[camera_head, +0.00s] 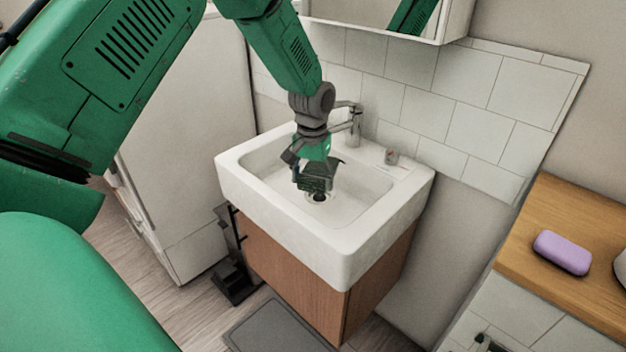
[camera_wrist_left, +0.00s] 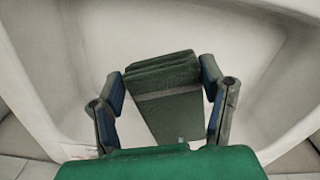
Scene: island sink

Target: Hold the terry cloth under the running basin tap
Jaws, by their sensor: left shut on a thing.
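The terry cloth (camera_head: 317,184) is a folded dark green pad, held low inside the white basin (camera_head: 262,222) above the drain. My left gripper (camera_head: 314,167) comes down over the basin and is shut on the cloth. In the left wrist view, the layered cloth (camera_wrist_left: 166,90) sits between the two fingers of my left gripper (camera_wrist_left: 162,85). The chrome tap (camera_head: 355,125) stands at the basin's back, partly hidden by my left wrist. I cannot make out a water stream, or whether the cloth is directly under the spout. My right gripper is not in view.
A small item (camera_head: 391,157) sits on the basin's back rim. A mirror cabinet (camera_head: 380,18) hangs above. A wooden counter (camera_head: 577,222) with a purple soap bar (camera_head: 562,252) is at the right. A white cabinet (camera_head: 190,150) stands at the left.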

